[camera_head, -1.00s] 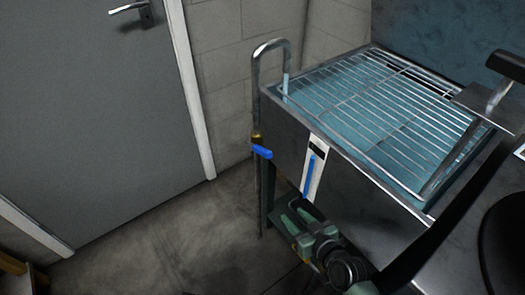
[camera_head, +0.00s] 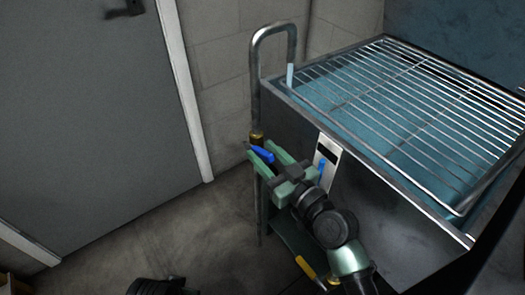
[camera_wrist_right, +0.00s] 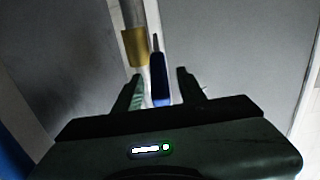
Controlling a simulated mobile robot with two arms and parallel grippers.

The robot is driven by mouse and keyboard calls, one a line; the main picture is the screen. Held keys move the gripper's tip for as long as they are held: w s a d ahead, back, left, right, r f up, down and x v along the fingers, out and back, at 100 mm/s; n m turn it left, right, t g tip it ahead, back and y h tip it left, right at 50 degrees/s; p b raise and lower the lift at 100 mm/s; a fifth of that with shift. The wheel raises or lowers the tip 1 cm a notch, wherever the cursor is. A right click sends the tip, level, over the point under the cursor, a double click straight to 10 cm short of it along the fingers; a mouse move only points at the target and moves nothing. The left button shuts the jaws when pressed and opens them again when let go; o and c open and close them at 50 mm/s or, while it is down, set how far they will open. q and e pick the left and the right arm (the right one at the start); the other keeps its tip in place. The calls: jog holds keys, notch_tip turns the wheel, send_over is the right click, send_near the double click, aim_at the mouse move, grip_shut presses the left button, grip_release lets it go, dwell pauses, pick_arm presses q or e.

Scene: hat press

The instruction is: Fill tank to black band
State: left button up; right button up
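The tank (camera_head: 400,185) is a metal basin of blue water under a wire rack. Its white gauge strip (camera_head: 334,153) carries a black band (camera_head: 327,153) and a blue level column (camera_head: 321,168). The column's top appears near the band's lower edge; the gripper covers the strip's lower part. A bent pipe (camera_head: 256,85) ends over the tank corner, with a pale blue stream (camera_head: 290,75) at its mouth. My right gripper (camera_head: 263,151) is open around the blue valve lever (camera_head: 262,156). In the wrist view the lever (camera_wrist_right: 159,80) stands between the fingers, with gaps visible.
A grey door (camera_head: 90,110) and block wall (camera_head: 215,60) stand behind and left. The floor (camera_head: 190,240) left of the tank is clear. A brass fitting (camera_head: 257,138) sits on the pipe by the lever. A dark part at the bottom edge is unclear.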

jog(key=shift+w+a, duration=0.3)
jog(key=shift+w, duration=0.1)
grip_shut()
dwell(1.2)
